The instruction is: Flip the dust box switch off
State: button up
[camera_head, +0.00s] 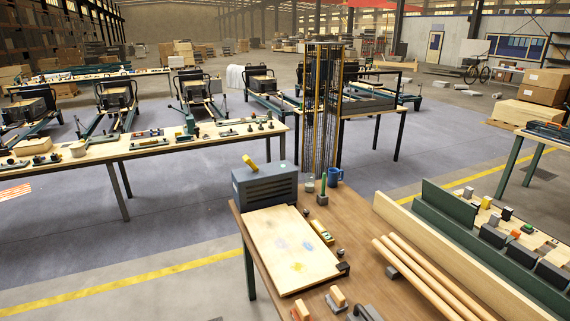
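A blue-grey box with dark slats on its front (266,187) stands at the far left corner of the near wooden table; it looks like the dust box. A yellow lever (250,163) sticks up from the top of it, tilted toward the upper left. I cannot tell from this view whether that position is on or off. My gripper is not in view.
On the brown table (355,215) are a pale board (290,250), a blue mug (335,177), a small green-topped item (323,190) and wooden rods (425,275). A long green rail (480,235) lines the right side. Open floor (190,215) lies left of the table.

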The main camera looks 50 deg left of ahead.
aim_at(246, 159)
jog(key=u, duration=1.95)
jog(key=i+j+z, duration=0.1)
jog(key=i+j, duration=0.5)
jog(key=i, duration=0.3)
jog(key=i+j+z, duration=0.1)
jog(key=i+j, duration=0.6)
jog(key=i, duration=0.2)
jog(key=i+j+z, duration=0.1)
jog(key=i+j, duration=0.65)
jog(key=i, duration=0.15)
